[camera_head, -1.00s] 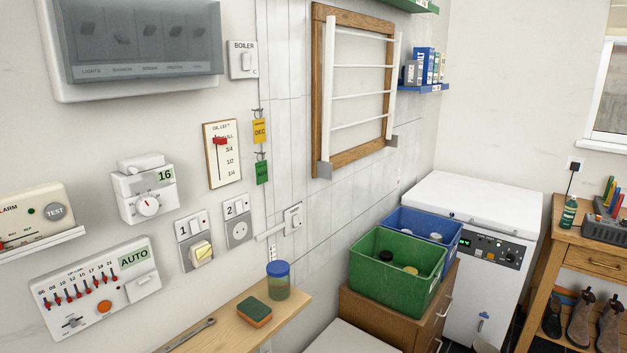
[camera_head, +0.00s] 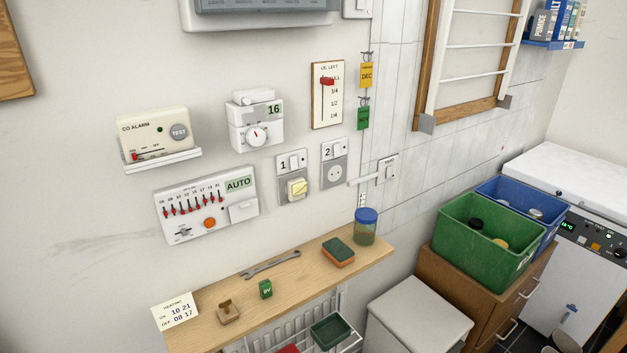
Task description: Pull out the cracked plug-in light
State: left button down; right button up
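The plug-in light (camera_head: 296,189) is a small pale yellow and cream block with a dark line across its face. It sits in the lower part of the grey wall socket plate marked 1 (camera_head: 292,167), below that plate's switches. A second socket plate marked 2 (camera_head: 335,164) is to its right, with an empty round outlet. Neither of my grippers shows in the head view.
A wooden shelf (camera_head: 215,300) below the sockets carries a spanner (camera_head: 270,265), a sponge (camera_head: 338,251), a blue-lidded jar (camera_head: 366,227) and small blocks. A white timer panel (camera_head: 207,205) is left of the sockets. A white switch with a bar (camera_head: 387,168) is to the right.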

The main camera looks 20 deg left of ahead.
aim_at(297, 187)
jog(key=i+l+u, duration=0.15)
jog(key=l, duration=0.2)
jog(key=i+l+u, duration=0.1)
jog(key=l, duration=0.25)
jog(key=i+l+u, duration=0.15)
jog(key=l, duration=0.25)
jog(key=i+l+u, duration=0.15)
jog(key=l, duration=0.25)
jog(key=i+l+u, duration=0.15)
jog(key=l, duration=0.25)
